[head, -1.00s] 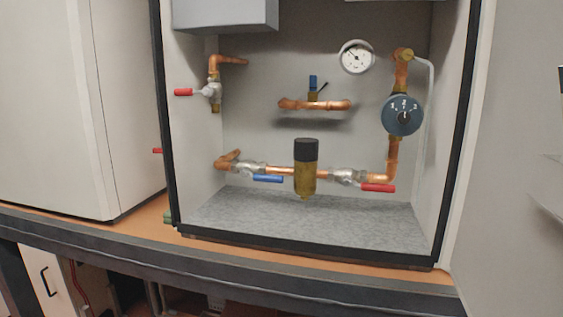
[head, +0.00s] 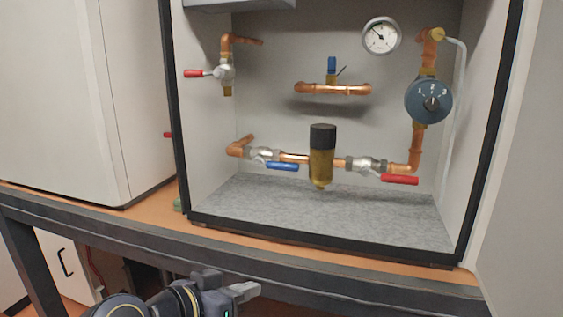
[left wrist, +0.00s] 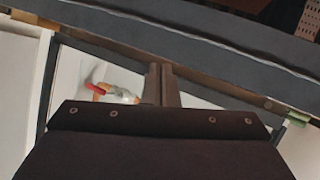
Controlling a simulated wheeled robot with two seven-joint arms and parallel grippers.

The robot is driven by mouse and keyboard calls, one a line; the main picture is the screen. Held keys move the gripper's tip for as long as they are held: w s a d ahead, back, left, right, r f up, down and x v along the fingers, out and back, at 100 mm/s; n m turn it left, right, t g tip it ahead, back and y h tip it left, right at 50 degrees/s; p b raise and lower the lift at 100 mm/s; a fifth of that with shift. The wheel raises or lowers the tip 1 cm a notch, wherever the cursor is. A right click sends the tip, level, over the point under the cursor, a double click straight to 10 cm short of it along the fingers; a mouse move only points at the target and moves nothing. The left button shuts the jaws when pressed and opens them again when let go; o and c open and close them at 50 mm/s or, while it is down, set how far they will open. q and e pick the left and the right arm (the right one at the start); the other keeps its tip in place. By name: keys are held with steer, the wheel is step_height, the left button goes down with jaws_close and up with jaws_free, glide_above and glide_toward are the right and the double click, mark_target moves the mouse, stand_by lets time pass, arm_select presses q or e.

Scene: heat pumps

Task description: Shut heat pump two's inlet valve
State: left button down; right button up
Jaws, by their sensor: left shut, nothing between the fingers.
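The open cabinet (head: 325,195) holds copper pipes with lever valves; I see no label telling which is the inlet or which pump this is. A blue-handled valve (head: 282,167) is low at left, its lever roughly along the pipe. A red-handled valve (head: 400,179) is low at right, its lever also near the pipe's line. Another red-handled valve (head: 194,73) is on the upper left, its lever pointing left, across its vertical pipe. My left gripper (head: 246,291) is shut and empty, below and in front of the counter edge. Its closed fingers (left wrist: 161,84) show in the left wrist view. My right gripper is out of view.
A brass filter with black cap (head: 322,158) stands between the lower valves. A blue-grey dial pump (head: 428,101) and a gauge (head: 381,36) are at right. The dark counter edge (head: 330,284) lies between my gripper and the cabinet. A white cabinet (head: 65,90) stands left.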

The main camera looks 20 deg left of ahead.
arm_select(q)
steer(key=w+r+t+y, duration=0.2)
steer(key=w+r+t, duration=0.1)
steer(key=w+r, duration=0.3)
steer(key=w+r+n+t+y, duration=0.1)
steer(key=w+r+t+y, duration=0.2)
steer(key=w+r, duration=0.3)
step_height(320, 180, up, 6)
steer(key=shift+w+f+t, duration=0.2)
steer(key=shift+w+t, duration=0.1)
steer(key=shift+t, duration=0.5)
steer(key=r, duration=0.1)
glide_above(275, 164)
steer(key=s+d, duration=0.1)
steer(key=d, duration=0.1)
steer(key=f, duration=0.1)
steer(key=f+b, duration=0.2)
steer(key=shift+s+f, duration=0.25)
steer(key=shift+f, duration=0.1)
